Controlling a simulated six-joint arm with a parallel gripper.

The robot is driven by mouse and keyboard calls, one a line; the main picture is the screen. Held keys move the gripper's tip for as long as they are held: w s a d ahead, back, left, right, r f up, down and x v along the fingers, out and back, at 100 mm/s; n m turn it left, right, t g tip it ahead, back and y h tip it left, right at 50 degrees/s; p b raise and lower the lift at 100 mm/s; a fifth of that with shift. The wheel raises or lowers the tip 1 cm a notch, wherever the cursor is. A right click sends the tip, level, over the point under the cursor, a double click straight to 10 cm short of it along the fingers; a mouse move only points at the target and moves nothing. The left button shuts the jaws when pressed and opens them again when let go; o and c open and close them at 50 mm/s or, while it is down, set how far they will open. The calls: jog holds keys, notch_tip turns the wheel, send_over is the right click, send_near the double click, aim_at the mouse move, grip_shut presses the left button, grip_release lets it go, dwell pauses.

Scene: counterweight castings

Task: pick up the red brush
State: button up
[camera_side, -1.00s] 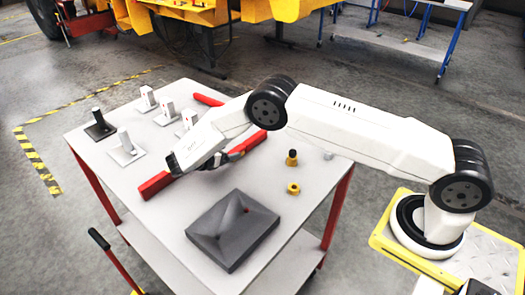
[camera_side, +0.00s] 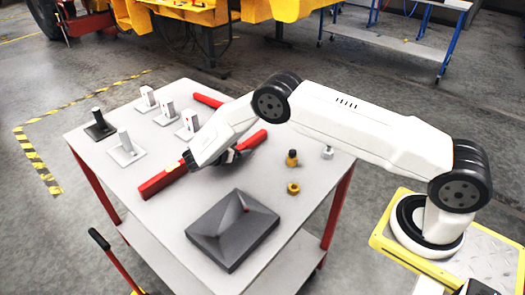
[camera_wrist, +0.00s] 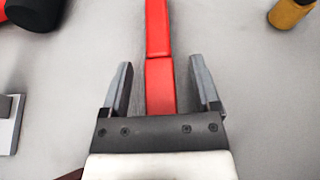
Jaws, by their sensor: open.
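The long red piece, which I take to be the red brush (camera_side: 160,183), lies flat on the grey table, slanting from front left to back right. My gripper (camera_side: 212,160) is over its middle and hides that part in the side view. In the wrist view the brush (camera_wrist: 158,28) runs straight up between the two grey fingers of my gripper (camera_wrist: 160,63), with a seam across it. The fingers are open, one on each side, with a gap to the red sides. I cannot tell their height above the table.
Another red piece (camera_side: 207,100) lies at the back, partly behind my arm; a black rounded head (camera_wrist: 35,10) shows in the wrist view. Several small blocks on plates stand at the left. A yellow bottle (camera_side: 292,158), a yellow nut (camera_side: 293,188) and a dark casting (camera_side: 232,230) are nearer.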

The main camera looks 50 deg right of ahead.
grip_shut()
jog(key=shift+r, duration=0.1)
dwell(0.3)
jog(key=shift+r, duration=0.7)
jog(key=s+a+r, duration=0.1)
jog(key=s+r, duration=1)
jog(key=s, duration=0.3)
jog(key=shift+r, duration=0.2)
